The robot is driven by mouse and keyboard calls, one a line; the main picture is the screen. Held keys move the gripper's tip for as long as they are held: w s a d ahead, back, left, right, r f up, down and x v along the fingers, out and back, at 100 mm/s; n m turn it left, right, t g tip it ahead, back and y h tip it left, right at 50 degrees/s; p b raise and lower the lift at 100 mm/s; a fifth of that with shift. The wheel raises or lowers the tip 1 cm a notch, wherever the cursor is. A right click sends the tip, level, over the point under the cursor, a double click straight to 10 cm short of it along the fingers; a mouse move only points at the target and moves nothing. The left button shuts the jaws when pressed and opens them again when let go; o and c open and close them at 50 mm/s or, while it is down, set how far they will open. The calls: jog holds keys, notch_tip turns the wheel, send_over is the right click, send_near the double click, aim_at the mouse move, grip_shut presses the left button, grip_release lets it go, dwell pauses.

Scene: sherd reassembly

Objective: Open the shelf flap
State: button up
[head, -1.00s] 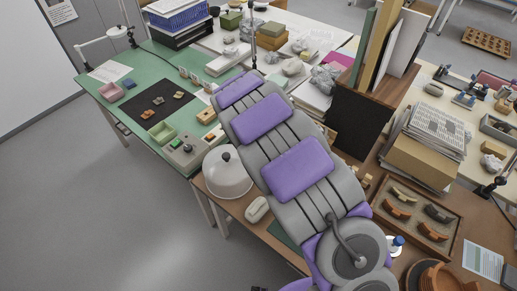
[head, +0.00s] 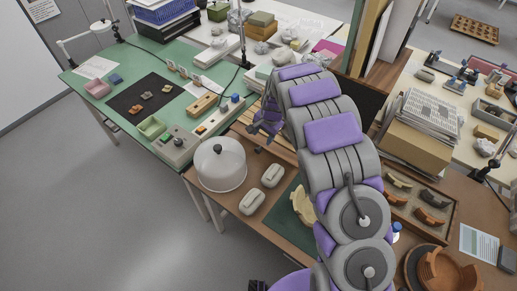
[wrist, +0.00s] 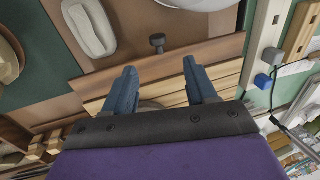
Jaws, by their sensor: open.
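The shelf flap appears to be the brown wooden panel (wrist: 190,50) with a dark round knob (wrist: 157,42) near its edge in the wrist view. Pale wooden slats (wrist: 225,75) lie beside it. My gripper (wrist: 160,68) is open and empty, its two blue-grey fingers apart and pointing towards the knob. The knob shows just beyond the fingertips, between them in the picture, and does not look gripped. In the head view my gripper (head: 264,126) hangs near the slatted wood, partly hidden by my arm. The flap looks closed, though its far edges are hidden.
A white dome (head: 219,164) and two pale oval cases (head: 253,201) stand on the brown table at left. The green table (head: 100,100) carries trays and sherds on a black mat. A sherd tray (head: 447,213) and a cardboard box (head: 422,165) stand at right.

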aim_at(259, 148)
jog(key=x, duration=0.4)
jog(key=b+x, duration=0.1)
jog(key=x, duration=0.4)
jog(key=shift+d, duration=0.2)
jog(key=shift+a+f+b, duration=0.2)
jog(key=shift+f+b, duration=0.1)
jog(key=shift+f, duration=0.25)
jog(key=shift+c, duration=0.4)
grip_shut()
jog(key=shift+r, duration=0.1)
